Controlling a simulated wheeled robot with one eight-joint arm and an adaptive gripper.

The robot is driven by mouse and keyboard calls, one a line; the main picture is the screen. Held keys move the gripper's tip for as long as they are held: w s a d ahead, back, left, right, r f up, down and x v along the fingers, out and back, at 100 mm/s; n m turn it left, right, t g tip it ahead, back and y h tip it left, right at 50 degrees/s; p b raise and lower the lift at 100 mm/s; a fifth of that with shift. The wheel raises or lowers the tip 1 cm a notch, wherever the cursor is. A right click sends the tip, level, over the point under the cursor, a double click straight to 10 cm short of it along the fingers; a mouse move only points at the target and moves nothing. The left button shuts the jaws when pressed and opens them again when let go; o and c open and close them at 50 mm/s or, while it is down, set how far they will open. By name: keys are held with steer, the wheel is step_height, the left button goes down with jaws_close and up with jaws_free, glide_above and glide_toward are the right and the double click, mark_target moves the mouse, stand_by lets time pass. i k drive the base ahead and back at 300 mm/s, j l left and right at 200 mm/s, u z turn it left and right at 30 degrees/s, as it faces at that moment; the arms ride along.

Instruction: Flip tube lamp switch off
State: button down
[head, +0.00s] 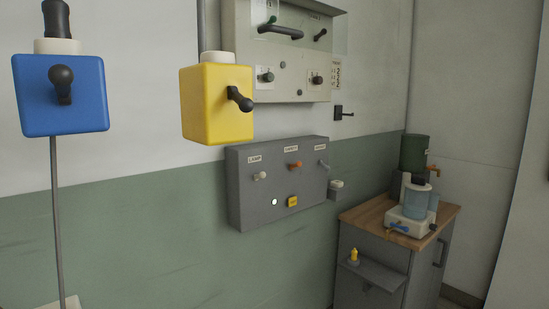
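A grey control box (240,215) is on the wall in the middle of the head view. A label that seems to read LAMP (254,160) is at its upper left, with a pale switch knob (259,176) just below it. I cannot tell which way this switch is set. A small white-green indicator (275,202) looks lit lower on the box. An orange-red switch (295,165) and a grey lever (323,165) are to the right on the same face. No tube lamp can be made out. My gripper is not in view.
A yellow box (205,110) and a blue box (60,115), each with a black lever, stand out at left, nearer. A pale panel (240,60) with handles hangs above. A cabinet (445,215) bearing a blender-like appliance (410,215) and a green container (413,152) is right.

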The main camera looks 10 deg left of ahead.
mark_target(262, 174)
steer(key=i+j, duration=0.2)
steer(key=i, duration=0.2)
steer(key=i+j, duration=0.15)
steer(key=i, duration=0.25)
steer(key=i+j, duration=0.2)
steer(key=i, duration=0.15)
steer(key=u, duration=0.05)
